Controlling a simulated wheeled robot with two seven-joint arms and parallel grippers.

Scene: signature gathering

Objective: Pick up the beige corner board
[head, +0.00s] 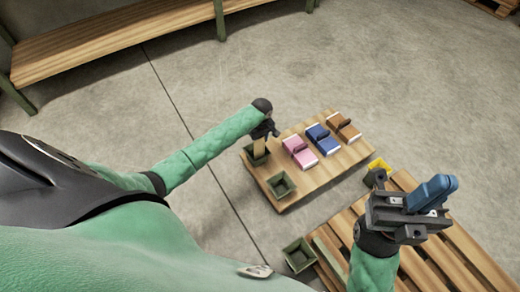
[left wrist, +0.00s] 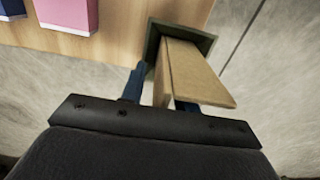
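In the left wrist view the board (left wrist: 203,78) shows as two leaves meeting at an angle, rising from the pot (left wrist: 152,40). My left gripper (head: 270,131) is right over the board. In the left wrist view its blue fingers (left wrist: 158,92) stand either side of one leaf, with a narrow gap at the left finger; the right finger is partly hidden. My right gripper (head: 432,194) is raised at the right; its finger gap is unclear.
The low table (head: 312,178) carries pink (head: 299,152), blue (head: 322,139) and brown (head: 343,127) books and another green pot (head: 281,185). A further pot (head: 299,255) is by the slatted pallet (head: 440,258). A yellow object (head: 379,166) is near my right gripper. A bench (head: 120,38) stands behind.

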